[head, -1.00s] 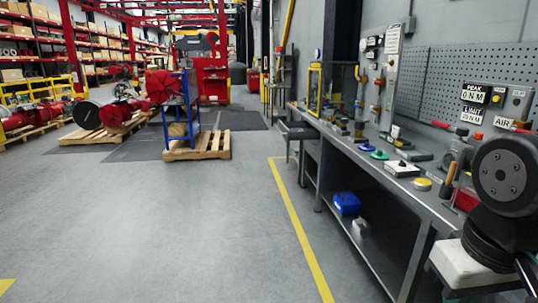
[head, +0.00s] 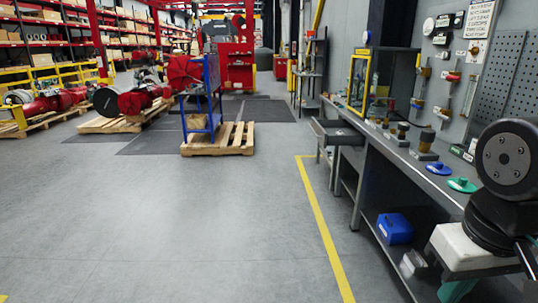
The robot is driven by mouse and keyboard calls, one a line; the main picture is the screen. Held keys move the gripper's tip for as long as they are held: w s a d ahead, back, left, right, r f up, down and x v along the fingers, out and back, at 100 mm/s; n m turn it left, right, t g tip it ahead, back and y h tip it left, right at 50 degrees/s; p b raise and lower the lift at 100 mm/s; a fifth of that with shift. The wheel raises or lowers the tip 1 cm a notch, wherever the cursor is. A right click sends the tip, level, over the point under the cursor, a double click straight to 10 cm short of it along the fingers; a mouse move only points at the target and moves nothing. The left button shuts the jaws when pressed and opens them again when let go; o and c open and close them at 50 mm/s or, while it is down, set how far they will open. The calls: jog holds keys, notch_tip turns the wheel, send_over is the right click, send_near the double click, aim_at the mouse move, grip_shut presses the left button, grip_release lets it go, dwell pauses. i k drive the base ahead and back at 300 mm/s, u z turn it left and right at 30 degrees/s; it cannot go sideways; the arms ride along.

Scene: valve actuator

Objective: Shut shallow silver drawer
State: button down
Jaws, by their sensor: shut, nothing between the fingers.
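A shallow grey-silver drawer (head: 338,136) sticks out from the front of the grey workbench (head: 408,163), near the bench's far end. It stands open, out over the floor side. Its inside is too small and dark to make out. Only links of my own arm show, at the right edge of the head view. My gripper is out of view, so its place relative to the drawer cannot be seen.
A blue bin (head: 394,228) sits on the bench's lower shelf. A yellow floor line (head: 322,225) runs along the bench. A wooden pallet (head: 228,140) with a blue rack (head: 203,100) stands ahead. The grey floor left of the line is clear.

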aim_at(345, 131)
jog(key=u, duration=0.05)
jog(key=i, duration=4.35)
jog(key=z, duration=0.1)
